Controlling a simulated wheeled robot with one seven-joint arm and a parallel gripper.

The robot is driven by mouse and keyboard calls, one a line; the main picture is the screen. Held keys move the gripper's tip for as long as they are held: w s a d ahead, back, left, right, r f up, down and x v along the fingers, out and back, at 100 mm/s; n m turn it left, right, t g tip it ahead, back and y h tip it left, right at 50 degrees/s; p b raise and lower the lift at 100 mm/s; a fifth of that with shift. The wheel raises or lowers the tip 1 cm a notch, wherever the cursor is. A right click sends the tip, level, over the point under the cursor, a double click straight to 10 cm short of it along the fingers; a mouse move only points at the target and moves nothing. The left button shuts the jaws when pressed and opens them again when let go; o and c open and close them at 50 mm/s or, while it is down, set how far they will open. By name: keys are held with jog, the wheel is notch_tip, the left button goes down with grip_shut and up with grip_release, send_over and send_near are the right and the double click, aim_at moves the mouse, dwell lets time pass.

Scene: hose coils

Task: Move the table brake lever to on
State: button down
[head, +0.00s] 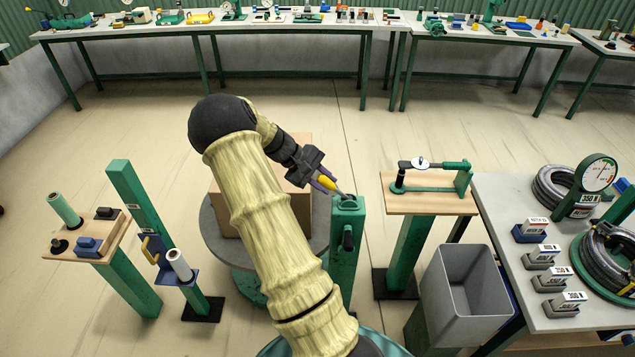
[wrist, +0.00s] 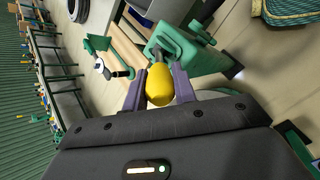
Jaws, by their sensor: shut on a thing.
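A green post (head: 344,258) stands right beside a round grey table (head: 209,232). A lever with a yellow grip (head: 326,182) and a thin grey rod leans up and left from the post's ringed top (head: 348,202). My gripper (head: 322,181) is shut on the yellow grip, which shows between the two purple-grey fingers in the wrist view (wrist: 160,86). The post top (wrist: 172,45) lies just beyond the grip there. The rod is mostly hidden behind the grip in the wrist view. No on or off marking is readable.
A cardboard box (head: 299,190) sits on the round table, partly behind my arm. A wooden-topped stand (head: 430,200), a grey bin (head: 465,295) and a bench (head: 515,270) stand to the right. Floor behind is clear.

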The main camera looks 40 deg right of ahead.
jog(key=shift+w+a+f, duration=0.25)
jog(key=shift+a+f, duration=0.05)
jog(key=shift+f, duration=0.15)
jog(key=c, duration=1.1)
grip_release()
jog(key=shift+c, duration=0.2)
jog(key=shift+r, duration=0.1)
jog(key=b+v, duration=0.4)
jog(key=v, duration=1.3)
jog(key=shift+a, duration=0.1)
